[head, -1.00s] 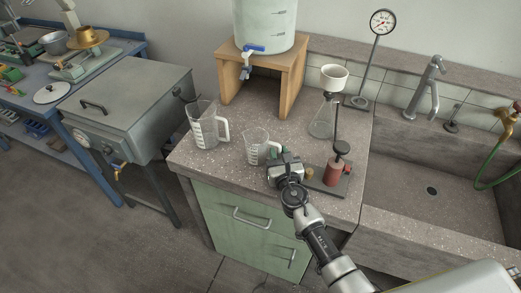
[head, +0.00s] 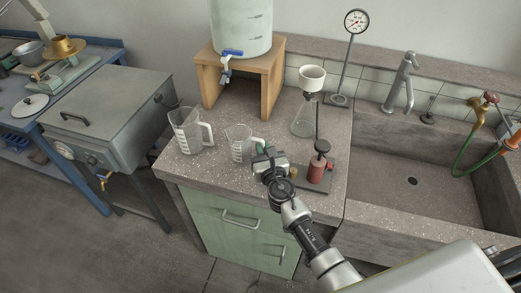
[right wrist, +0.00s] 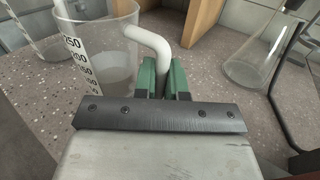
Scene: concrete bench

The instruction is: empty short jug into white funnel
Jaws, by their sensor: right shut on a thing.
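The short jug (head: 238,145) is clear, with white markings and a pale handle, and stands upright on the bench. In the right wrist view the jug (right wrist: 112,75) seems to hold some clear liquid. My right gripper (head: 262,153) is shut on its handle; in the right wrist view the green finger pads (right wrist: 162,76) sit on both sides of the handle. The white funnel (head: 312,74) sits atop a clear conical flask (head: 303,118), behind and to the right of the jug. My left gripper is not in view.
A taller jug (head: 187,132) stands left of the short jug. A red burner-like device (head: 319,164) on a dark plate stands close right of my gripper. A wooden stand (head: 272,80) with a tank is behind. A sink (head: 410,165) lies to the right.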

